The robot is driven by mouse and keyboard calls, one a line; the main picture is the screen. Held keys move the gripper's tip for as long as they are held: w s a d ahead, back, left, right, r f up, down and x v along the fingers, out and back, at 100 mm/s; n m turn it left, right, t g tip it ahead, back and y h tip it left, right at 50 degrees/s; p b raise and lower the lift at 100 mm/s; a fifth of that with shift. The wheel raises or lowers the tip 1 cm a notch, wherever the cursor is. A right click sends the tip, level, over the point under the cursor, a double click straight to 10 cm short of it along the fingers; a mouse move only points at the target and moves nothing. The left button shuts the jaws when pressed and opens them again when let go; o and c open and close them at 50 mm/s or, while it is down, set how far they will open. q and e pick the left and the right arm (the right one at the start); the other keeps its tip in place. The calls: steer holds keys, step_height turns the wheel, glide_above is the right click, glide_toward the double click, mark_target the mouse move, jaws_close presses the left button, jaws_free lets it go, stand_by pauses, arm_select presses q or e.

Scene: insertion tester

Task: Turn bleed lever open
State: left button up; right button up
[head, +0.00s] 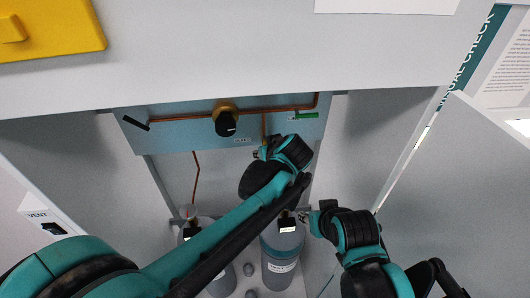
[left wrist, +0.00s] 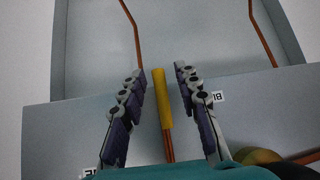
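The bleed lever, a yellow handle (left wrist: 162,98), stands between the two fingers of my left gripper (left wrist: 162,88) in the left wrist view. The fingers are open, with a gap on each side of the handle. A label beginning "BL" (left wrist: 218,97) is beside the right finger. In the head view my left gripper (head: 262,153) is at the lower edge of the blue-grey panel (head: 180,132), and its arm hides the lever. My right gripper (head: 308,217) is low, by the right cylinder; its finger opening is too small to judge.
The panel bears copper pipe (head: 285,108), a black knob (head: 226,124), a black lever (head: 136,123) and a green lever (head: 307,115). Grey cylinders, one at right (head: 283,255), stand below. The cabinet's side wall (head: 372,135) and open door (head: 460,190) bound the right side.

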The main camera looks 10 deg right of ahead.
arm_select(q)
steer(key=v, duration=1.1)
steer(key=shift+s, duration=0.2)
steer(key=s+a+f+b, duration=0.4)
steer(key=a+f+b, duration=0.2)
steer(key=a+f, duration=0.3)
steer(key=s+a+f+m+g+h+b, duration=0.1)
steer(key=s+a+f+b, duration=0.3)
steer(key=a+f, duration=0.5)
steer(key=s+a+f+m+b, duration=0.1)
steer(key=s+a+f+b, duration=0.4)
steer(key=a+f+b, duration=0.2)
step_height(320, 180, down, 3)
steer(key=shift+a+f+g+h+b, duration=0.1)
steer(key=shift+a+g+h+b, duration=0.25)
steer(key=shift+a, duration=0.65)
